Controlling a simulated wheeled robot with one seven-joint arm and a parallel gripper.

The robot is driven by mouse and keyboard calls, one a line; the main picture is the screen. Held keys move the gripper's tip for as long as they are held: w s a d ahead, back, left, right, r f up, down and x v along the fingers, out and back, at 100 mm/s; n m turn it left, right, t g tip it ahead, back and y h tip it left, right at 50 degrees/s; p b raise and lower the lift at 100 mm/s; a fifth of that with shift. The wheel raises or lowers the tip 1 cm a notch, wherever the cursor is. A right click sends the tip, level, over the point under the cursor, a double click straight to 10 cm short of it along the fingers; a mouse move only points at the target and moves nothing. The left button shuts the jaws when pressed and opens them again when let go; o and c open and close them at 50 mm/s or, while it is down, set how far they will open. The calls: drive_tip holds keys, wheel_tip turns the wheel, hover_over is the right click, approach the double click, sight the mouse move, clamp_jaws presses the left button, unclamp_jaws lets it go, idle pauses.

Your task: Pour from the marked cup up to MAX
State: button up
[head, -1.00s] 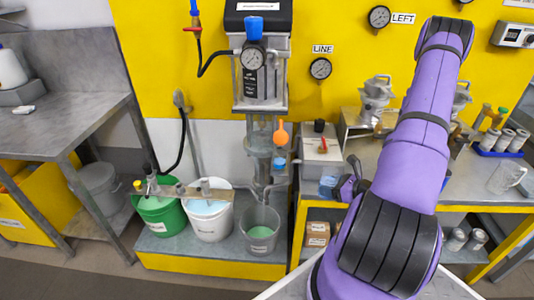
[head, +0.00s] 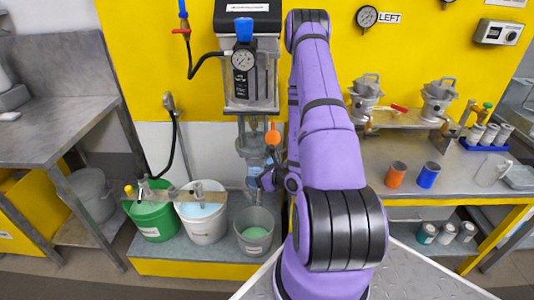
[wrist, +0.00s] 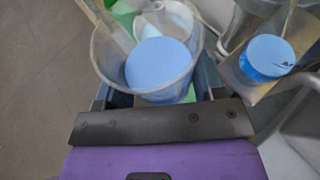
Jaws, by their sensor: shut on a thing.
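My gripper (wrist: 153,90) is shut on a clear cup (wrist: 101,45) with pale blue liquid in it, seen from above in the wrist view. In the head view my gripper (head: 267,180) and the bluish cup (head: 253,176) are low in front of the drum agitator's column (head: 250,130). They appear above the grey translucent bucket (head: 254,240), which has green contents. The cup looks about upright. I cannot make out a mark on it or a MAX line. A blue round piece (wrist: 268,57) with a dark mark is right of the cup.
A white bucket (head: 203,228) and a green bucket (head: 153,228) stand left of the grey bucket on a yellow-edged platform (head: 190,267). An orange cup (head: 396,175) and a blue cup (head: 428,175) stand on the right bench. An orange round piece (head: 272,137) hangs on the column.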

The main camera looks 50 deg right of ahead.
sight(263, 167)
drive_tip(key=shift+d, duration=0.1)
idle(0.3)
drive_tip(key=shift+w+d+r+m+y, duration=0.1)
drive_tip(key=shift+d+r+m+y, duration=0.1)
drive_tip(key=shift+d+m+y, duration=0.4)
drive_tip(key=shift+w+d+r+m+y, duration=0.1)
drive_tip(key=shift+d+r+m+y, duration=0.15)
drive_tip(key=shift+m, duration=0.55)
drive_tip(key=shift+w+d+r+m+y, duration=0.1)
drive_tip(key=shift+d+r+m+y, duration=0.15)
drive_tip(key=shift+d+m+y, duration=0.35)
drive_tip(key=shift+d+r+m+y, duration=0.2)
drive_tip(key=shift+r+m, duration=0.05)
drive_tip(key=shift+r, duration=0.6)
drive_tip(key=shift+d+r+m+y, duration=0.15)
drive_tip(key=shift+d+r+m, duration=0.1)
drive_tip(key=shift+r, duration=0.55)
drive_tip(key=shift+r, duration=0.2)
drive_tip(key=shift+r+m+y+p, duration=0.45)
drive_tip(key=shift+r+m+y, duration=0.4)
drive_tip(key=shift+m, duration=0.35)
idle(1.6)
drive_tip(key=shift+f, duration=0.1)
idle(0.8)
